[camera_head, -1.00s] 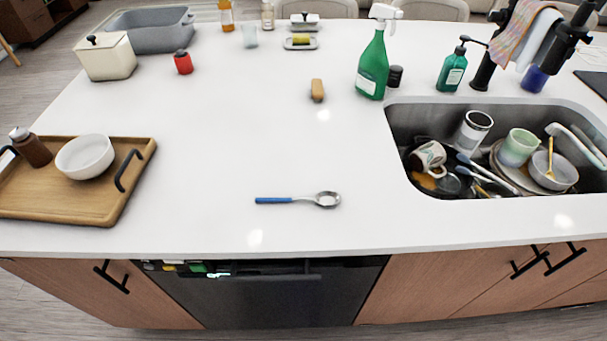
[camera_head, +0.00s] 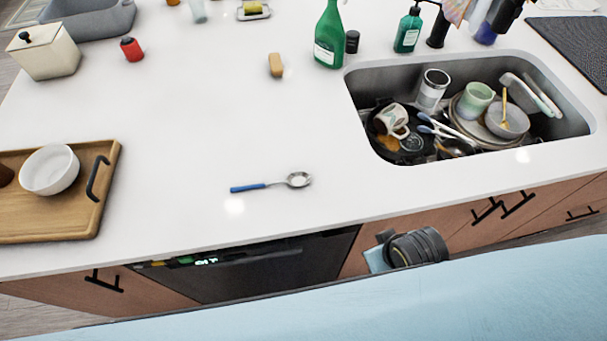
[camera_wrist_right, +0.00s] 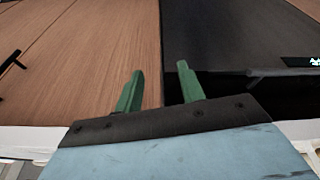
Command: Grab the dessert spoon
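The dessert spoon (camera_head: 271,184) has a blue handle and a metal bowl. It lies flat on the white island counter (camera_head: 190,140), near the front edge and left of the sink, with its bowl to the right. In the right wrist view my right gripper (camera_wrist_right: 156,84) shows two green fingers apart with nothing between them. It faces the wooden cabinet front and the dark dishwasher panel, and no spoon shows there. In the head view, part of my right arm is low in front of the cabinets. My left gripper is not in view.
A wooden tray (camera_head: 90,215) with a white bowl (camera_head: 50,170) stands at the left. The sink (camera_head: 360,85) at the right holds several dishes. A green spray bottle (camera_head: 329,35) and a sponge (camera_head: 275,65) stand farther back. The counter around the spoon is clear.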

